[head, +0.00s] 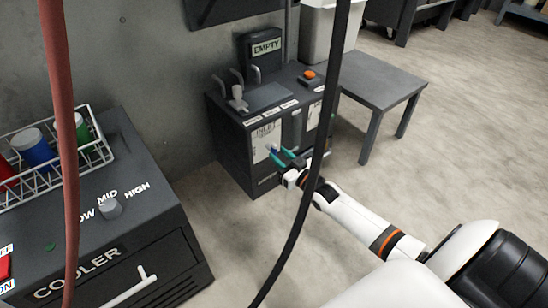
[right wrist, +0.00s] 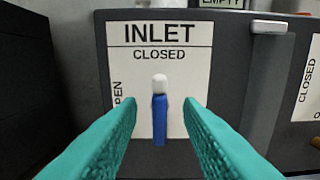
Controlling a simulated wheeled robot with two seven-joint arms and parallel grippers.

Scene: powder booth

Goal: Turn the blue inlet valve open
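The blue inlet valve handle (right wrist: 159,118) stands upright in the right wrist view. Its white tip points up at the word CLOSED on the INLET plate (right wrist: 182,60). In the head view the small blue handle (head: 273,148) shows on the front of the dark machine. My right gripper (head: 282,155) is open in front of it. In the right wrist view, the teal fingers of my right gripper (right wrist: 159,104) stand apart, one on each side of the handle, with gaps between. The word OPEN at the plate's left edge is partly hidden by a finger. My left gripper is not in view.
A second plate marked CLOSED (right wrist: 308,85) is to the right of the inlet plate. A grey table (head: 375,78) stands right of the machine. A cooler (head: 125,255) with a wire rack of bottles is at left. A red hose and a black cable hang across the head view.

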